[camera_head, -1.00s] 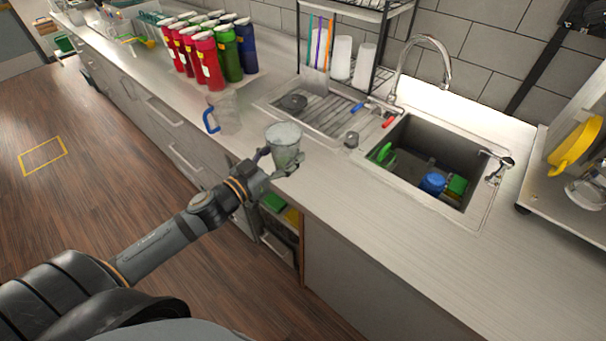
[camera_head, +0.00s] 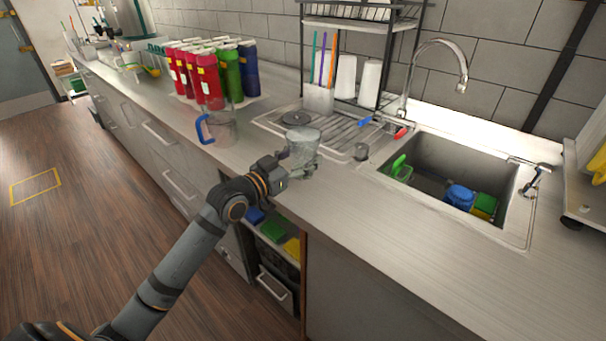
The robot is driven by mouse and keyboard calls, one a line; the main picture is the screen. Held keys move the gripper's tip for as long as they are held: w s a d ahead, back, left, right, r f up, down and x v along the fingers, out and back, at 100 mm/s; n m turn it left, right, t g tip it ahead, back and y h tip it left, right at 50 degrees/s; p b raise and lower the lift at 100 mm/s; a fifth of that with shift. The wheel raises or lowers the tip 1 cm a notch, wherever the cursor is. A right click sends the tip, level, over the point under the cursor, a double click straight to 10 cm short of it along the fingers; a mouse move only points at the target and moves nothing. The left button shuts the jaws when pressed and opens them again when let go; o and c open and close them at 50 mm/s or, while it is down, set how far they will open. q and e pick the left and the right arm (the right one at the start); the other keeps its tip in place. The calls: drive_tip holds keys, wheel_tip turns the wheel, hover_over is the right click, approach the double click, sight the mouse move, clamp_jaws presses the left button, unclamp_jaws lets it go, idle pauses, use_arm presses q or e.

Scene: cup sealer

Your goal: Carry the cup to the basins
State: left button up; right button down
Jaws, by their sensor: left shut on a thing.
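A clear cup (camera_head: 303,148) is upright in my left gripper (camera_head: 288,172), over the front edge of the counter. The gripper is shut on the cup's side. The basin (camera_head: 440,160) is a steel sink set in the counter to the right, with blue, green and yellow items inside. A ribbed drainboard (camera_head: 345,130) joins the basin on its left, behind the cup. My right gripper does not show.
A clear pitcher with a blue handle (camera_head: 204,128) stands left of the cup. Several red, green and blue bottles (camera_head: 207,85) stand behind it. A faucet (camera_head: 462,85) arches over the basin. A dish rack (camera_head: 363,22) stands behind the drainboard. The counter front right (camera_head: 430,260) is clear.

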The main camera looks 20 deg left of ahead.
use_arm(q)
drive_tip(key=shift+w+f, duration=0.15)
drive_tip(key=shift+f, duration=0.75)
drive_tip(key=shift+w+f, duration=0.1)
drive_tip(key=shift+f, duration=0.75)
drive_tip(key=shift+b, duration=0.3)
drive_tip(key=o, duration=1.6)
drive_tip(key=shift+f, duration=0.15)
drive_tip(key=shift+c, duration=0.2)
drive_tip(key=shift+s, duration=0.1)
